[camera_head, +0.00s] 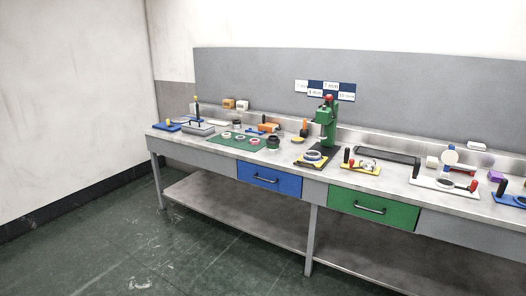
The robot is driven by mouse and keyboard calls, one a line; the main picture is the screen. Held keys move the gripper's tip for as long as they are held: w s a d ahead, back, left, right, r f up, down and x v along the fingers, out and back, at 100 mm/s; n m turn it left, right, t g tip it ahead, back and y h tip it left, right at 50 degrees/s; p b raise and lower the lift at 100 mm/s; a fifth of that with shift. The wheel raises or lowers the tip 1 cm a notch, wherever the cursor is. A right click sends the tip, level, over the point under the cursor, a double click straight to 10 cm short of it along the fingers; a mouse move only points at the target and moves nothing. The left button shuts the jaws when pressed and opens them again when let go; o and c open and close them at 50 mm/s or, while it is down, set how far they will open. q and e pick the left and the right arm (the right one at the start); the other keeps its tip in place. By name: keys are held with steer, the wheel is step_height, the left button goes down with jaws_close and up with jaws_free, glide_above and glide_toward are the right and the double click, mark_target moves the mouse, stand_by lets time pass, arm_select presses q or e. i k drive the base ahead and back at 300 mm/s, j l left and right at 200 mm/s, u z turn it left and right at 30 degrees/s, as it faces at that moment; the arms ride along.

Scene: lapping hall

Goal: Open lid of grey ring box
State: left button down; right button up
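A grey box (198,129) with a dark handle on top sits near the left end of the workbench. It looks like the grey ring box, and its lid appears shut, though it is small at this distance. Neither of my grippers is in view, and nothing shows of my arms.
The long grey workbench (178,150) has a blue drawer (262,179) and a green drawer (372,208), both shut. A blue plate (170,126) lies left of the box, a green mat (232,141) with rings right of it. A green press (326,122) stands mid-bench. Floor in front is clear.

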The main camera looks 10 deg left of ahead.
mark_target(195, 124)
steer(key=i+j+u, duration=0.35)
steer(key=i, duration=0.8)
steer(key=i+u, duration=0.3)
steer(key=i, duration=0.9)
